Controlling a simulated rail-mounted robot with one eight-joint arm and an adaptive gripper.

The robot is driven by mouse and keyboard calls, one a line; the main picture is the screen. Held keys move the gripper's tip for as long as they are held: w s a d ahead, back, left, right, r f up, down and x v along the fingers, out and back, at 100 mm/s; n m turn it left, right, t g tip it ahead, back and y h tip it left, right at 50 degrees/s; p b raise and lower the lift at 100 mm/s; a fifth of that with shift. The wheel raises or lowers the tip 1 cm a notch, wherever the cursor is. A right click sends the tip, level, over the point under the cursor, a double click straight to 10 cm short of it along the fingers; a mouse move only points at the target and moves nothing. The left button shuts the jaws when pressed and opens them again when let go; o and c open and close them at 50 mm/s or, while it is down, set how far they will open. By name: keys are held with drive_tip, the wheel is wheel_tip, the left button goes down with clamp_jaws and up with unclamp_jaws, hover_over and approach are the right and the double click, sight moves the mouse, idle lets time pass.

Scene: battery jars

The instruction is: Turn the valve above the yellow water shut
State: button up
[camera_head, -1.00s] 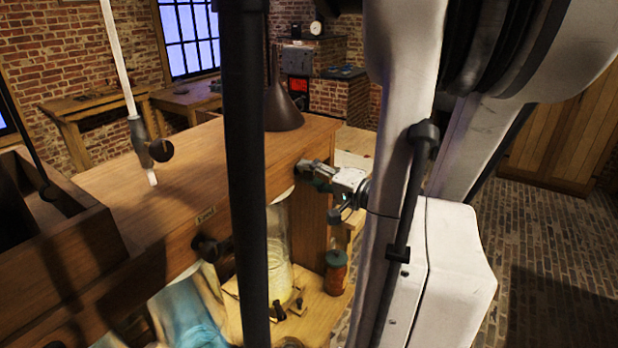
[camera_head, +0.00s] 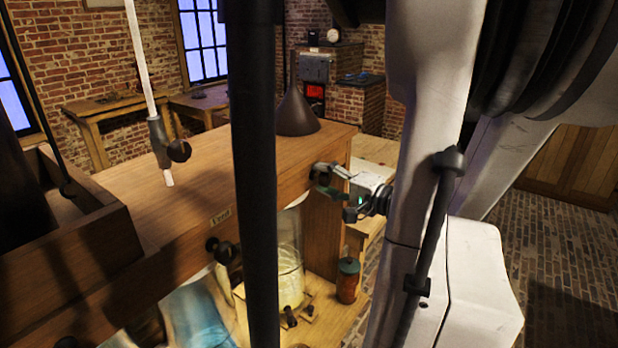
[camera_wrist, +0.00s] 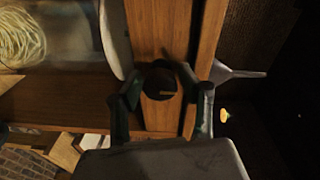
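A dark round valve knob (camera_wrist: 160,80) sits on the wooden beam in the wrist view. My gripper (camera_wrist: 168,92) is open, with one finger on each side of the knob and gaps showing between them. In the head view my gripper (camera_head: 325,178) is at the beam's front face, near its right end, and hides the knob there. A glass jar (camera_head: 290,240) with pale yellow contents stands below the beam, left of my gripper. Glass with pale yellow strands or streaks (camera_wrist: 20,38) shows at upper left in the wrist view. I cannot tell the knob's turn position.
Another dark knob (camera_head: 222,250) sits on the beam's front further left. A dark funnel (camera_head: 297,112) stands on the bench top. A small jar (camera_head: 348,282) stands right of the glass jar. A hanging tube with a stopcock (camera_head: 164,145) is at left.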

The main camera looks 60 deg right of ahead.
drive_tip(key=s+a, duration=0.1)
drive_tip(key=s, duration=1)
drive_tip(key=shift+s+a+r, duration=0.2)
drive_tip(key=shift+s+r, duration=0.15)
drive_tip(key=shift+s, duration=0.05)
